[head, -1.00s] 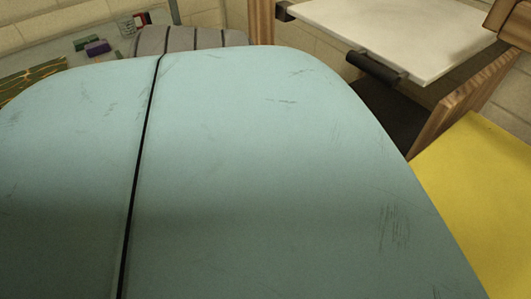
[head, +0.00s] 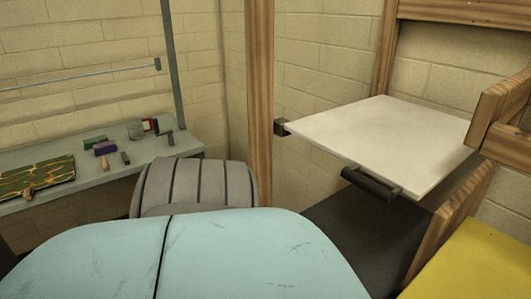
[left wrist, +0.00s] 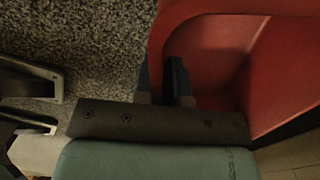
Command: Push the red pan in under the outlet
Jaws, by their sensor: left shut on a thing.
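The red pan (left wrist: 205,55) shows only in the left wrist view, filling the upper right; part of it runs out of the picture. My left gripper (left wrist: 160,88) is shut on the pan's rim, with one dark finger inside the pan and the other outside. Speckled grey floor lies beside the pan. The pan and my left gripper are not visible in the head view, where my own light blue body covers the lower middle. My right gripper is in neither view. I cannot make out an outlet in these frames.
A white board (head: 385,145) with a black handle (head: 369,184) sits among wooden posts at right. A yellow surface (head: 475,262) is at lower right.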

